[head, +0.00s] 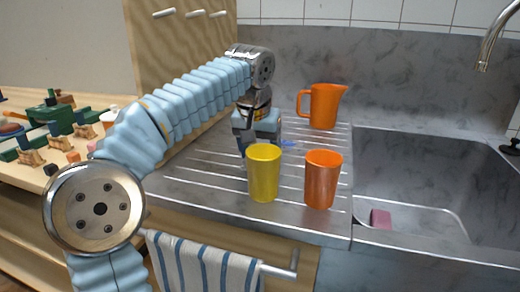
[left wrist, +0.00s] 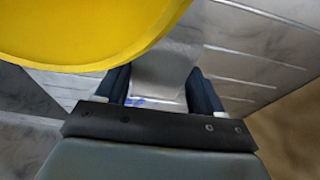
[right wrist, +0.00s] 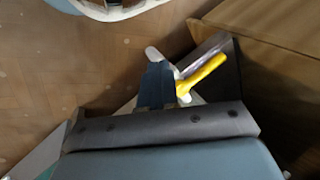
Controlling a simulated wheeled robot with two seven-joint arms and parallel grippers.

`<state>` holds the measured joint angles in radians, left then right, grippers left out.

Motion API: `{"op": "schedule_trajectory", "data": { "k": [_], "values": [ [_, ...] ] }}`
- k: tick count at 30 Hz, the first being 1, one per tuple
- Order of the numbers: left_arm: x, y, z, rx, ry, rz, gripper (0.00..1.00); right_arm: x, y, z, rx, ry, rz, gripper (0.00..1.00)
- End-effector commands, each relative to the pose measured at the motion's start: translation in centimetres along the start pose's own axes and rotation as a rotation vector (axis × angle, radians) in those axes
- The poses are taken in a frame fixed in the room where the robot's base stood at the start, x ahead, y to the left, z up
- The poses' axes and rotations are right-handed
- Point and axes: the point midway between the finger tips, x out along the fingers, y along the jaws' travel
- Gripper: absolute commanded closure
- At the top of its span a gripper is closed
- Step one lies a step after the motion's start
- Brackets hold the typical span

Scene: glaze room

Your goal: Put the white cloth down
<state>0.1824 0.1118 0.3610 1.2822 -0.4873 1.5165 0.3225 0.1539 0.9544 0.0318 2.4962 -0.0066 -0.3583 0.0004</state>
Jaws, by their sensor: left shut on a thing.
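My left gripper (head: 262,145) is low over the ribbed drainboard, just behind the yellow cup (head: 263,174). In the left wrist view its two fingers (left wrist: 160,92) stand apart with a pale, whitish sheet, the white cloth (left wrist: 165,72), between them. In the head view the cloth is mostly hidden by the gripper and cup; a small blue mark shows right of the fingers. I cannot tell whether the cloth touches the drainboard. My right gripper (right wrist: 157,85) appears only in its wrist view, fingers together, with nothing visible between them.
An orange cup (head: 322,180) stands right of the yellow cup, and an orange jug (head: 323,107) behind. The sink (head: 430,165) with a pink sponge (head: 380,219) is at right. A striped towel (head: 205,265) hangs on the front rail. A yellow thing (right wrist: 203,75) lies beside my right fingers.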

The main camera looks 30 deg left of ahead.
Motion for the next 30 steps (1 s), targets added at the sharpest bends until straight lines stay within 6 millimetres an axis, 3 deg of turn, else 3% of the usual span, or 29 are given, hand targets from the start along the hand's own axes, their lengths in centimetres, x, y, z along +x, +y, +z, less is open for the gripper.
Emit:
{"op": "schedule_trajectory", "data": {
  "k": [8, 9, 13, 24, 30],
  "values": [
    [0.3, 0.0, 0.1, 0.0, 0.001, 0.0, 0.66, 0.3, 0.1, 0.0, 0.0, 0.0, 0.0, 1.0],
    [0.2, 0.0, 0.1, 0.0, 0.001, 0.0, 0.27, 0.2, 0.1, 0.0, 0.0, 0.0, 0.0, 1.0],
    [0.2, 0.0, 0.0, 0.0, 0.0, 0.0, 0.08, 0.1, 0.1, 0.0, 0.0, 0.0, 0.0, 1.0],
    [-0.4, 0.0, -0.1, 0.001, 0.001, 0.0, 0.06, -0.1, 0.0, 0.0, 0.0, 0.0, 0.0, 1.0],
    [-4.0, 0.1, -0.2, 0.002, 0.006, 0.002, 0.06, 0.0, 0.0, 0.0, 0.0, 0.0, 0.0, 1.0]
  ]
}}
